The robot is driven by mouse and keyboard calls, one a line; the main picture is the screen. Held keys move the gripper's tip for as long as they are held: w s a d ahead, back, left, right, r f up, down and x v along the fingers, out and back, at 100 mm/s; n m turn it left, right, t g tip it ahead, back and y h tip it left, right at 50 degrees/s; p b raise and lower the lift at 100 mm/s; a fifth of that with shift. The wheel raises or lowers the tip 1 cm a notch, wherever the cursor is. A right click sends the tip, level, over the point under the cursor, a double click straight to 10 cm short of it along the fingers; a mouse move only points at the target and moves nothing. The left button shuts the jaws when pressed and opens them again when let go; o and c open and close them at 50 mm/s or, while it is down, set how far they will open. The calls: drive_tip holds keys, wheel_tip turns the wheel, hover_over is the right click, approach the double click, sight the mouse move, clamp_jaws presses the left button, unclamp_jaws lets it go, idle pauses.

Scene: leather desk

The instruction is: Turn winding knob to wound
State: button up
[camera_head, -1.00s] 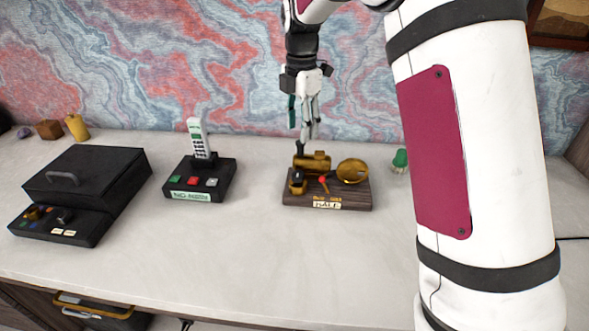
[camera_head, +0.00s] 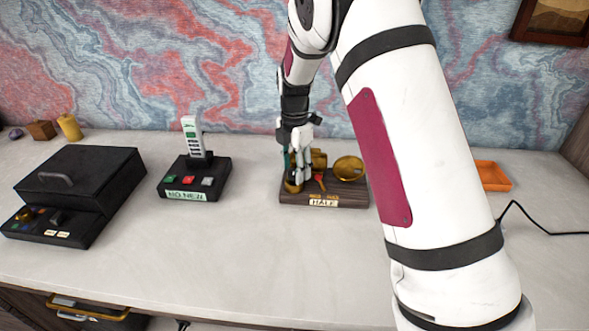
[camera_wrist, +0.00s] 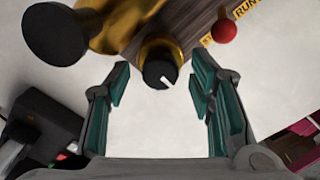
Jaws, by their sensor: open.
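The winding knob (camera_wrist: 160,72) is black with a white pointer mark and sits on a brass housing in the wrist view. My gripper (camera_wrist: 160,95) is open, with its teal-padded fingers on either side below the knob, apart from it. In the head view my gripper (camera_head: 296,182) is down at the left part of the wooden-based brass device (camera_head: 350,199) and hides much of the knob there. The device's label (camera_head: 323,203) reads HALF. A red-balled lever (camera_head: 320,178) stands right of the gripper.
A phone on a black base (camera_head: 195,180) and a black box (camera_head: 75,190) stand to the left. An orange tray (camera_head: 492,176) lies at the right, behind my arm. The front of the desk is clear.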

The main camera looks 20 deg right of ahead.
drive_tip(key=shift+f, duration=0.4)
drive_tip(key=shift+c, duration=0.3)
drive_tip(key=c, duration=1.1)
drive_tip(key=shift+m, duration=0.3)
